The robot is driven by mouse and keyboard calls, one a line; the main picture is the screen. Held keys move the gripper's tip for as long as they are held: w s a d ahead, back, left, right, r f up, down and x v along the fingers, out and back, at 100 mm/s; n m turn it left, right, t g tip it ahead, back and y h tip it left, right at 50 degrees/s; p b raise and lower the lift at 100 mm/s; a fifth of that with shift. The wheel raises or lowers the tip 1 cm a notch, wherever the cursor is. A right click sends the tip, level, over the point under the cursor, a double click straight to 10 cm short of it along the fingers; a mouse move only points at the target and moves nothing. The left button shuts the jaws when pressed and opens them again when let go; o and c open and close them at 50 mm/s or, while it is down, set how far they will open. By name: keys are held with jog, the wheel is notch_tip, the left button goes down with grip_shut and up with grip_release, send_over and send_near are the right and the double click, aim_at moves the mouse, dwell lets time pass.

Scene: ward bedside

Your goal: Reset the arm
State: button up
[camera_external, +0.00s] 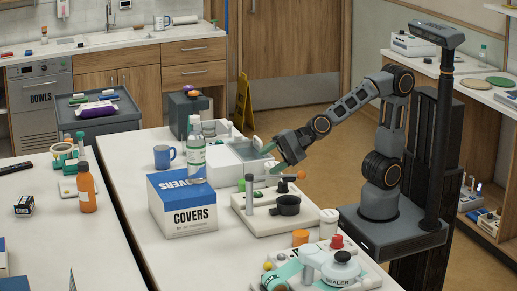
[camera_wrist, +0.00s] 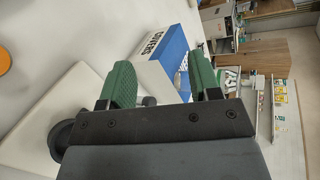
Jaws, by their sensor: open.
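My gripper (camera_external: 271,159) is raised over the table, above the white board with the dark cup and just in front of the white open box. In the wrist view my gripper (camera_wrist: 165,88) shows its two green fingers spread apart, with nothing held between them. My arm reaches left from its base at the right end of the table, bent at the elbow.
A blue and white COVERS box (camera_external: 190,217) stands left of my gripper with a clear bottle (camera_external: 196,160) by it. A white open box (camera_external: 228,170) lies behind. A sealer (camera_external: 340,272), orange lid (camera_external: 300,237) and white jar (camera_external: 328,222) stand in front.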

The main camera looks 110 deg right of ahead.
jog(key=s+a+f+n+g+y, duration=0.1)
jog(key=s+f+n+g, duration=0.4)
jog(key=s+f+n, duration=0.4)
jog(key=s+d+n+g+h+p, duration=0.2)
jog(key=s+d+n+g, duration=0.2)
jog(key=s+d+n, duration=0.3)
jog(key=s+n, duration=0.3)
jog(key=shift+s+d+r+n+g+h, duration=0.2)
jog(key=shift+s+n+g+h, duration=0.1)
jog(key=shift+n, duration=0.1)
